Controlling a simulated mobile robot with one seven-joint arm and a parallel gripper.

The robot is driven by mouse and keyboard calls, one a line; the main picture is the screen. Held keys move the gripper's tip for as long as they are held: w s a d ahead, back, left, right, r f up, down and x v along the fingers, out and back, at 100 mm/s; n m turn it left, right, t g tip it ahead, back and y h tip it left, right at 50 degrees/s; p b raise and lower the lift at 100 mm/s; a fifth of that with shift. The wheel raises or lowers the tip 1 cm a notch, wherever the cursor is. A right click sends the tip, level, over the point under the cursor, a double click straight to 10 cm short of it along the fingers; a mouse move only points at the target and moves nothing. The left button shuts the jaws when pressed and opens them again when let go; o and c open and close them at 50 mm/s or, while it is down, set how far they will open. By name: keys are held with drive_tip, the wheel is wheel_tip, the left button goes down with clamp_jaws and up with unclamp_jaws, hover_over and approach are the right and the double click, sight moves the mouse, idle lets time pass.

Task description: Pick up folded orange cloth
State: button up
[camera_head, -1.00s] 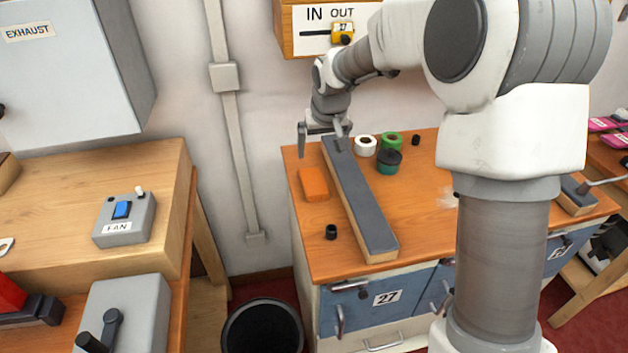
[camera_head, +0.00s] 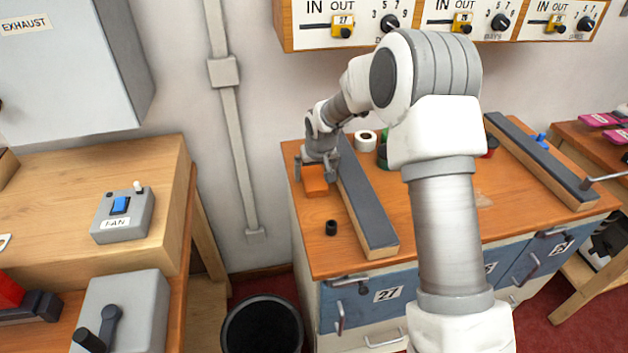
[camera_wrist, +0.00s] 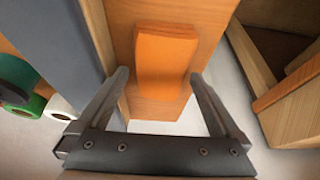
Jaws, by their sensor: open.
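The folded orange cloth (camera_head: 315,180) lies flat on the left part of the wooden bench top (camera_head: 420,225), left of a long grey-topped bar. My gripper (camera_head: 318,177) is above it, with one finger to each side of the cloth in the head view. In the wrist view the cloth (camera_wrist: 165,55) shows ahead of and between the two open fingers (camera_wrist: 165,95), and neither finger touches it there. Part of the cloth is hidden by my gripper in the head view.
The long grey-topped bar (camera_head: 368,205) lies close to the right of the cloth. A small black cylinder (camera_head: 331,228) stands nearer the front. A white roll (camera_head: 365,141) and a green roll (camera_wrist: 31,107) are beyond the bar. The wall panel (camera_head: 430,25) hangs above.

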sight(316, 178)
drive_tip(key=shift+w+f, duration=0.1)
drive_tip(key=shift+f, duration=0.15)
drive_tip(key=c, duration=1.1)
drive_tip(key=shift+r, duration=0.5)
wheel_tip(316, 178, up, 4)
drive_tip(key=shift+d+f, duration=0.15)
drive_tip(key=shift+f, duration=0.05)
drive_tip(key=d+r, duration=0.2)
drive_tip(key=d, duration=0.1)
drive_tip(key=d+r, duration=0.2)
drive_tip(key=d, duration=0.2)
drive_tip(key=d+r+p, duration=0.1)
drive_tip(key=d+r, duration=0.1)
drive_tip(key=d, duration=0.2)
drive_tip(key=shift+s+d+r, duration=0.15)
drive_tip(key=shift+s+r, duration=0.1)
